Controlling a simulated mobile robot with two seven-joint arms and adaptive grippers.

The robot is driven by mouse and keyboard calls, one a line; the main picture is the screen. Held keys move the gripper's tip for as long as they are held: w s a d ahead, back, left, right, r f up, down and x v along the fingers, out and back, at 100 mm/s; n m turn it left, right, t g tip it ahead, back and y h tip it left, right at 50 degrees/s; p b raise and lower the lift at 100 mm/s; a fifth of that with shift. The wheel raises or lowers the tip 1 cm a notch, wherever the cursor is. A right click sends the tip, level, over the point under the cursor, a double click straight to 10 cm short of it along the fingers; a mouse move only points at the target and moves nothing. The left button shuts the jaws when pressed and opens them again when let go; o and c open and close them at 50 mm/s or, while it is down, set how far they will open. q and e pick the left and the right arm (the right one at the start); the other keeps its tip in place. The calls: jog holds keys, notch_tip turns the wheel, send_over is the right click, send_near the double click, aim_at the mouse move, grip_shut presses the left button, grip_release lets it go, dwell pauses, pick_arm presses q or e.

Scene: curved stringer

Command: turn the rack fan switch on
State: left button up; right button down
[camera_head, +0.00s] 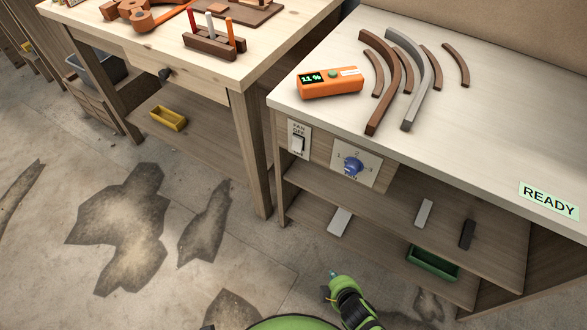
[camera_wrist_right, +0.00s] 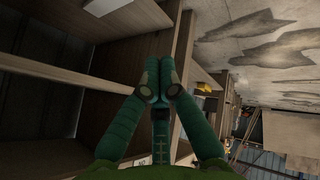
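The rack fan switch (camera_head: 297,144) is a pale rocker on a small plate at the left end of the right bench's front. Its label appears to read FAN OFF. My right gripper (camera_head: 331,284) is low in front of the bench, below and apart from the switch. In the right wrist view its fingertips (camera_wrist_right: 162,68) are together with nothing seen between them. The switch cannot be made out in the right wrist view. My left gripper is not in view.
A blue knob (camera_head: 352,167) on a dial plate sits right of the switch. An orange meter (camera_head: 330,83) and curved strips (camera_head: 384,70) lie on the bench top. Shelves below hold a green bin (camera_head: 433,264). A wooden table (camera_head: 150,50) stands left. Floor in front is clear.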

jog(key=w+a+r+n+t+y+b, duration=0.2)
jog(key=w+a+r+n+t+b, duration=0.3)
jog(key=w+a+r, duration=0.45)
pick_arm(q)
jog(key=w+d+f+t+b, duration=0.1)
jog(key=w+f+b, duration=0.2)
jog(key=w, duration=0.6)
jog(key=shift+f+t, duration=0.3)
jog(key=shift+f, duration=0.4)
pick_arm(e)
notch_tip(320, 180, up, 16)
jog(key=w+a+n+t+y, duration=0.1)
jog(key=a+n+t, duration=0.1)
jog(key=n+t, duration=0.1)
jog(key=shift+w+t, duration=0.35)
jog(key=shift+t, duration=0.15)
jog(key=shift+w, duration=0.1)
send_near(297, 144)
jog(key=w+a+f, duration=0.2)
jog(key=w+a, duration=0.1)
jog(key=a, duration=0.2)
pick_arm(q)
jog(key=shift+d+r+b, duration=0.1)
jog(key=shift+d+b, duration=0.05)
jog(key=shift+b, duration=0.25)
pick_arm(e)
jog(key=w, duration=0.1)
jog(key=w+d, duration=0.1)
jog(key=w+f, duration=0.1)
jog(key=shift+d, duration=0.25)
